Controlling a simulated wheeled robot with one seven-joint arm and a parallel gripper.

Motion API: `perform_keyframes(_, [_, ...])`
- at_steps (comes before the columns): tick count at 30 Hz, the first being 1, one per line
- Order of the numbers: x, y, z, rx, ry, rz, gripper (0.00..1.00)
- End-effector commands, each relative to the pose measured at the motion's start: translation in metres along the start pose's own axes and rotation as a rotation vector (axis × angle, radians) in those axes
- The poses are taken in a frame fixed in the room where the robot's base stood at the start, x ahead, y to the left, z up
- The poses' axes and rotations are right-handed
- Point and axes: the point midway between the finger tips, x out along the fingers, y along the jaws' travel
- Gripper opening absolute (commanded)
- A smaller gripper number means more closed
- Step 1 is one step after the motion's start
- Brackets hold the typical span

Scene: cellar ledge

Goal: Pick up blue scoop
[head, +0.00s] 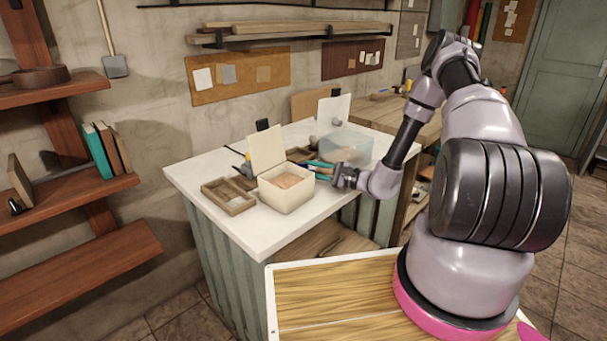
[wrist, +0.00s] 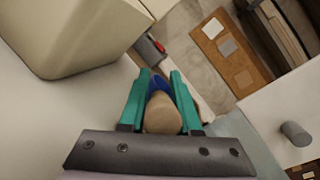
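The blue scoop shows in the wrist view as a blue part (wrist: 160,84) with a rounded tan end (wrist: 163,115) nearer the camera. My gripper (wrist: 161,76) has teal fingers, one on each side of the scoop, with little or no gap, and looks shut on it. In the head view my gripper (head: 317,168) is low over the white worktop, just right of the cream box. The scoop is hard to make out there. Whether it touches the worktop is hidden.
The open cream box (head: 287,194) stands close beside my gripper, its lid raised. A wooden divided tray (head: 228,196) lies left of it. A clear bin (head: 347,147) stands behind right. The white worktop (head: 196,174) is bare near its left edge.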

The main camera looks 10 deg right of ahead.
Motion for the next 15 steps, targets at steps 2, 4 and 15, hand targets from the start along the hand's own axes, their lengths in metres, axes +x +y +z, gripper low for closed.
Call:
perform_keyframes(2, [-0.0001,0.0001,0.0,0.0,0.0,0.0,0.0])
perform_keyframes(4, [-0.0002,0.0001,0.0,0.0,0.0,0.0,0.0])
perform_keyframes(15, [-0.0001,-0.0052,0.0057,-0.001,-0.001,0.0,0.0])
